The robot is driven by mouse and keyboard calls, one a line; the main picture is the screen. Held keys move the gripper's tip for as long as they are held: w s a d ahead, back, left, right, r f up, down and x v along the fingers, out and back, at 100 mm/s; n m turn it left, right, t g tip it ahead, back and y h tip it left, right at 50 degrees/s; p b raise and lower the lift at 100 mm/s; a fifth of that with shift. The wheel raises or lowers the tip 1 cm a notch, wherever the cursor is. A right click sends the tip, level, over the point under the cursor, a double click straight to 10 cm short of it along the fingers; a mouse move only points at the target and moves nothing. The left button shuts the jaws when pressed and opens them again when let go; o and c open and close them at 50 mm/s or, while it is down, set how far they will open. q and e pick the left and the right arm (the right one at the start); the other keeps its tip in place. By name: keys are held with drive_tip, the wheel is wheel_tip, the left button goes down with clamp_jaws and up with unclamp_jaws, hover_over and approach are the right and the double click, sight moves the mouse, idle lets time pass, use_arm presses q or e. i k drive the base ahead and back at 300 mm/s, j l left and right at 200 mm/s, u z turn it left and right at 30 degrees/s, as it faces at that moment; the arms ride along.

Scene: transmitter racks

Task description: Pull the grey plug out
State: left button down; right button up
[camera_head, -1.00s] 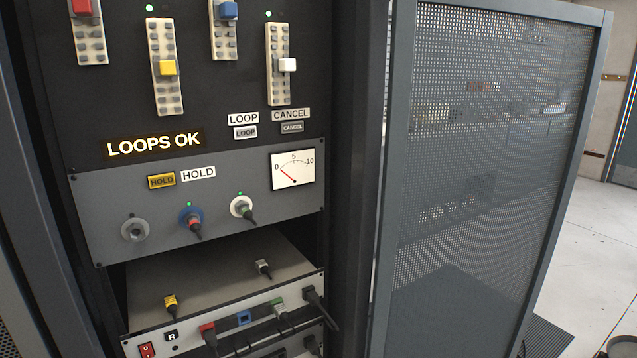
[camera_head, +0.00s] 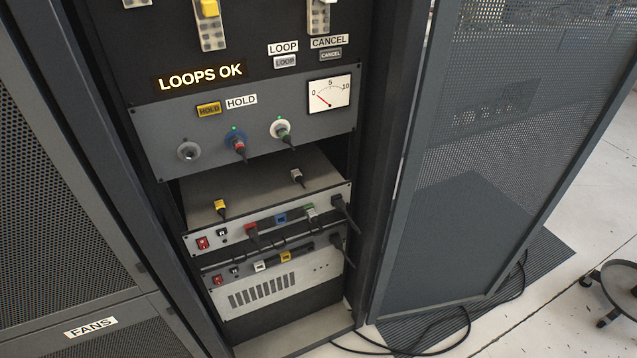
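A small light-grey plug (camera_head: 297,175) with a dark lead sits on the flat top of the upper white-fronted unit (camera_head: 200,246), toward its right. I cannot tell whether it is seated in a socket there. A yellow plug (camera_head: 220,207) is on the same top, nearer the front left. On the grey panel above, a round grey socket (camera_head: 188,152) at the left is empty. Beside it, a red plug (camera_head: 238,146) sits in the blue socket and a green plug (camera_head: 283,134) in the white socket. Neither of my grippers shows.
A second unit (camera_head: 262,293) is below. An open mesh door (camera_head: 470,200) stands right. Black cables (camera_head: 440,345) lie on the floor; wheeled legs (camera_head: 612,290) stand far right.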

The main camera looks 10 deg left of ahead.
sight(312, 214)
drive_tip(key=i+l+u, duration=0.15)
drive_tip(key=l+u, duration=0.2)
drive_tip(key=l, duration=0.5)
drive_tip(key=i+l+u, duration=0.1)
drive_tip(key=l+u, duration=0.3)
drive_tip(key=l, duration=0.45)
drive_tip(key=l+u, duration=0.35)
drive_tip(key=l, duration=0.5)
drive_tip(key=k, duration=0.05)
